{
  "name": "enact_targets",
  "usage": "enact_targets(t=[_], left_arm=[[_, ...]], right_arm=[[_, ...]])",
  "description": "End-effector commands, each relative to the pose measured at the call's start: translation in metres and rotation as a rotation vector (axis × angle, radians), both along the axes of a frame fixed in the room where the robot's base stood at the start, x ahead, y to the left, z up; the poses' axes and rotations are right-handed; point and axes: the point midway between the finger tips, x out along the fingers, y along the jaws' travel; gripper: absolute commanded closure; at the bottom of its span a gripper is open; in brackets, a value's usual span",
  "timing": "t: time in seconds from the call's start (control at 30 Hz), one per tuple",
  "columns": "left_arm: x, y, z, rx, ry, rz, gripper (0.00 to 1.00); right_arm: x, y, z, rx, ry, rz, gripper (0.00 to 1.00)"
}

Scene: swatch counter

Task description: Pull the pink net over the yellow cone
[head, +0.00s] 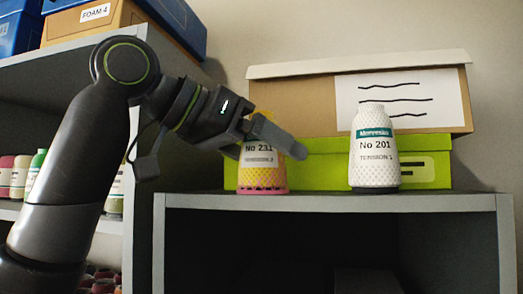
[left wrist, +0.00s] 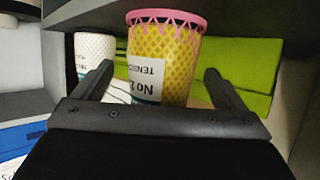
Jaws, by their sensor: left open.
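The yellow cone (head: 262,176), labelled No 231, stands upright on the grey shelf. It shows upside down in the left wrist view (left wrist: 178,60). The pink net (head: 262,191) forms a band around the cone's wide base; in the left wrist view its pink rim and zigzag mesh (left wrist: 165,18) circle that end. The yellow surface above it has a diamond pattern. My left gripper (head: 276,136) is at the cone's upper part and partly hides its top. In the left wrist view its open fingers (left wrist: 158,70) lie either side of the cone, with gaps. My right gripper is not in view.
A white cone (head: 374,165), labelled No 201, stands to the right on the same shelf top (head: 330,202). A lime green box (head: 320,165) and a cardboard box (head: 300,95) are close behind. The shelf between the cones is clear. More cones (head: 20,175) stand at left.

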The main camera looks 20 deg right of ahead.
Motion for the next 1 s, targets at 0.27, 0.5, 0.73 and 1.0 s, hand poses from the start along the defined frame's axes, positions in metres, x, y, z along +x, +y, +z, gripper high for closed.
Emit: enact_targets(t=[0.27, 0.5, 0.73, 1.0], left_arm=[[0.000, 0.001, 0.000, 0.000, 0.000, 0.001, 0.08], [-0.004, 0.024, 0.007, -0.001, -0.003, 0.004, 0.08], [-0.015, 0.074, 0.028, -0.002, -0.003, 0.007, 0.08], [-0.027, 0.129, 0.053, -0.002, -0.001, 0.003, 0.08]], right_arm=[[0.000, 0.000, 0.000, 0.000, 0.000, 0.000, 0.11], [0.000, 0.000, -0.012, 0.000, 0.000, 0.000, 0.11], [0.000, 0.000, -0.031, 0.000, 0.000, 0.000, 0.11], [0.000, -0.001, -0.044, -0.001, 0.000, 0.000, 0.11]])
